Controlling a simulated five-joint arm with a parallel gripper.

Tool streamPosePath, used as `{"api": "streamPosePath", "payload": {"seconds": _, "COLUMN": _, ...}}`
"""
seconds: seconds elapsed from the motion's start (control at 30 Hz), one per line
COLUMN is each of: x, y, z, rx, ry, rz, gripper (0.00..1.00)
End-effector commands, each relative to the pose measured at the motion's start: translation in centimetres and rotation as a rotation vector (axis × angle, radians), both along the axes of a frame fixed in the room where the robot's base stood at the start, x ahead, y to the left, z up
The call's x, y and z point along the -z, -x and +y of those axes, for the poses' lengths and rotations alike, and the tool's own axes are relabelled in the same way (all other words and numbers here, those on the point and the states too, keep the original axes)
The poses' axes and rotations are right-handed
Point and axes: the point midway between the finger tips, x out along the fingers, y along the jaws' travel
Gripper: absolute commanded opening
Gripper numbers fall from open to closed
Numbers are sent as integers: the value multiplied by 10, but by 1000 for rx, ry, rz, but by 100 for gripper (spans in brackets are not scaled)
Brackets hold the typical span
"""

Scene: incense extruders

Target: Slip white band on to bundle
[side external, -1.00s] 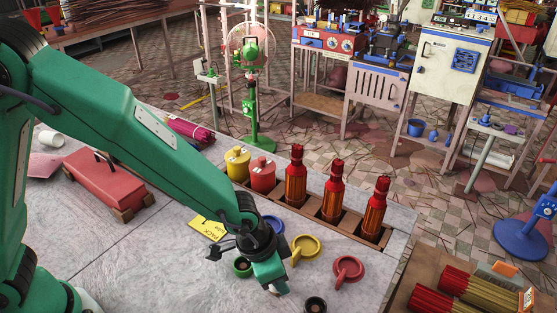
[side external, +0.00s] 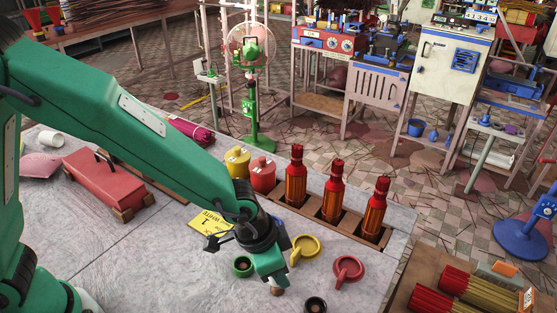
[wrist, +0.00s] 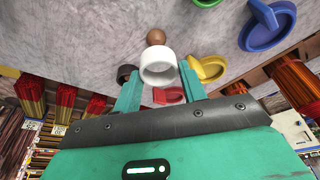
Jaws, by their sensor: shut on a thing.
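My gripper (side external: 272,276) is low over the front of the grey table and points down. In the wrist view, my gripper (wrist: 158,88) is shut on a white band (wrist: 158,68), a short ring between the two fingers. A round brown knob (wrist: 156,37) shows just beyond the ring; it also shows below the fingertips in the side view (side external: 277,291). The band is mostly hidden in the side view. Three red and orange bundles, left (side external: 296,188), middle (side external: 333,195) and right (side external: 375,212), stand upright in a brown holder, behind and right of my gripper.
Green (side external: 243,266) and black (side external: 315,305) rings lie nearby. Yellow (side external: 238,163) and red (side external: 262,175) pots stand left of the bundles.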

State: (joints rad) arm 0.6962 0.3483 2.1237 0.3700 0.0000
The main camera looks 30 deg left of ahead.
Motion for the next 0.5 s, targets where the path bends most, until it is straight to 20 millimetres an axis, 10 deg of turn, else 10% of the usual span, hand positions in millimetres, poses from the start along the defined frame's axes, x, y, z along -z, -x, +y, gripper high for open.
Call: {"api": "streamPosePath", "payload": {"seconds": 0.5, "x": -88, "y": -1, "z": -1, "rx": 0, "ry": 6, "rz": -8, "gripper": 29}}
